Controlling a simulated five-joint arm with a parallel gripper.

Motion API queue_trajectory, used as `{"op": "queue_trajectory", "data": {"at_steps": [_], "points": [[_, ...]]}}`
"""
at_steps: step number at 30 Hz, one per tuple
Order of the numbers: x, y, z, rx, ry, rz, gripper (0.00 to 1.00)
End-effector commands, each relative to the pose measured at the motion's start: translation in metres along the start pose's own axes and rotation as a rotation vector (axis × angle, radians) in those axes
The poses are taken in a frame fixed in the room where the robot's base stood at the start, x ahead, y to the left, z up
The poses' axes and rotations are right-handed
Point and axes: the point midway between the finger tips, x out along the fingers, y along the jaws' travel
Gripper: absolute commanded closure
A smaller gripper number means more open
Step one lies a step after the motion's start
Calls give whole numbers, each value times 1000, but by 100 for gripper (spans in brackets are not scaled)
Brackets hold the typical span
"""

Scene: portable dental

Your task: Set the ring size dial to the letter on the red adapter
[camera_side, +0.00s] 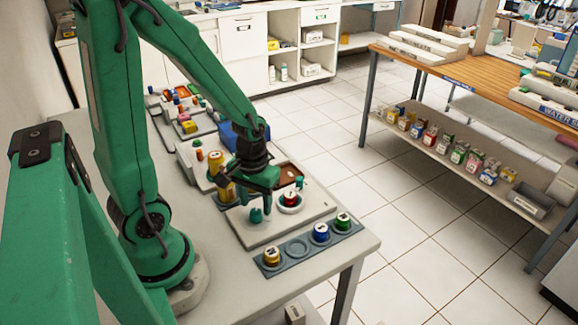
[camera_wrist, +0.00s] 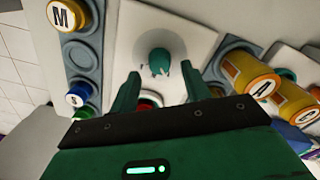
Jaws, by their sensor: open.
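The teal dial knob (camera_side: 257,214) stands on a white plate (camera_side: 262,233) on the bench. In the wrist view the knob (camera_wrist: 158,62) sits on a pale round face, beyond my fingertips and between their lines; dial letters cannot be read. The red adapter (camera_side: 290,199) sits in a white ring on the same plate, right of the knob. It has a pale top with a dark letter too small to read. In the wrist view only a sliver of red (camera_wrist: 147,104) shows behind my gripper body. My gripper (camera_side: 262,189) is open and empty, above the plate near the knob.
A grey strip in front holds a yellow M adapter (camera_side: 271,257), an empty socket (camera_side: 298,246), a blue S adapter (camera_side: 321,233) and a green adapter (camera_side: 343,221). In the wrist view, yellow cylinders, one marked A (camera_wrist: 250,78), stand at right.

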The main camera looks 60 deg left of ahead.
Motion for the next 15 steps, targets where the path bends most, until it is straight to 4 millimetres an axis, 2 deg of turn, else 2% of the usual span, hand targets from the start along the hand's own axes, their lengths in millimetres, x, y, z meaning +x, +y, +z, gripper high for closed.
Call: {"op": "queue_trajectory", "data": {"at_steps": [9,15], "points": [[-34,0,-1,0,5,2,53],[-48,0,-1,-1,3,1,53]]}}
